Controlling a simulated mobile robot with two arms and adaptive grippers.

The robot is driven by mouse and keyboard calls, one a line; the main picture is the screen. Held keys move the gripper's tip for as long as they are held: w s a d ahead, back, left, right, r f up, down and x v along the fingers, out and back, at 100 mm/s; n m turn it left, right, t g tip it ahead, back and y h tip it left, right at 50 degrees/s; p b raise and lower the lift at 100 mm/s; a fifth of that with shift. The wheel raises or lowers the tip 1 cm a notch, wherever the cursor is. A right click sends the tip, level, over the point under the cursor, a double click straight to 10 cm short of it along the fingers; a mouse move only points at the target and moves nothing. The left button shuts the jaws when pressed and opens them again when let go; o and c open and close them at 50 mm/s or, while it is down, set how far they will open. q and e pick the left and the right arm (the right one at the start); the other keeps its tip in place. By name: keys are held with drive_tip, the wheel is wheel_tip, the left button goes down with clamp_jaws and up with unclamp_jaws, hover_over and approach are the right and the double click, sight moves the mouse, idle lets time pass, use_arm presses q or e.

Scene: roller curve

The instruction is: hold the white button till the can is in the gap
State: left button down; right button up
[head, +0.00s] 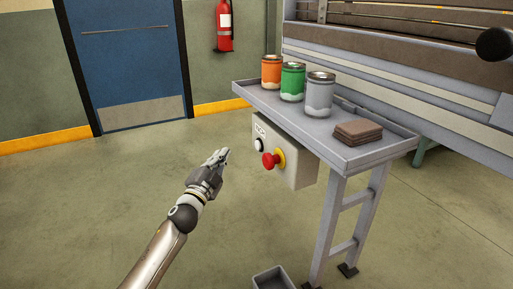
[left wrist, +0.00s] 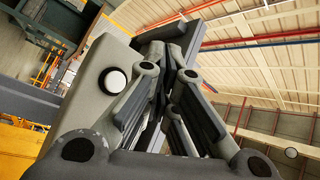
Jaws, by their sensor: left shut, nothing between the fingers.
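The white button (head: 259,145) sits on the front of a pale control box under the tray stand. It also shows as a white disc in a dark ring in the left wrist view (left wrist: 115,81). My left gripper (head: 225,155) is shut and empty, in front of the box and left of the button; a small space shows between them in the head view. Its closed fingers also show in the left wrist view (left wrist: 172,58). An orange can (head: 271,73), a green can (head: 292,83) and a grey can (head: 320,95) stand upright on the tray. I cannot make out the gap.
A red mushroom button (head: 269,160) on a yellow base is just below the white one. Brown pads (head: 358,132) lie on the tray stand (head: 350,155). A grey bin (head: 272,279) is on the floor. A large machine (head: 400,75) stands behind. Floor at left is clear.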

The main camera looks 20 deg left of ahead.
sight(258, 145)
use_arm(q)
drive_tip(key=w+d+b, duration=0.2)
drive_tip(key=w+d, duration=0.2)
drive_tip(key=w, duration=0.1)
drive_tip(key=shift+w+d, duration=0.15)
drive_tip(key=shift+d, duration=0.25)
use_arm(e)
drive_tip(key=shift+s+d+r, duration=0.1)
drive_tip(key=shift+s+r, duration=0.15)
drive_tip(key=shift+s, duration=0.1)
use_arm(q)
drive_tip(key=shift+w+d, duration=0.1)
idle(0.8)
drive_tip(key=shift+w+d, duration=0.15)
drive_tip(key=shift+w, duration=0.05)
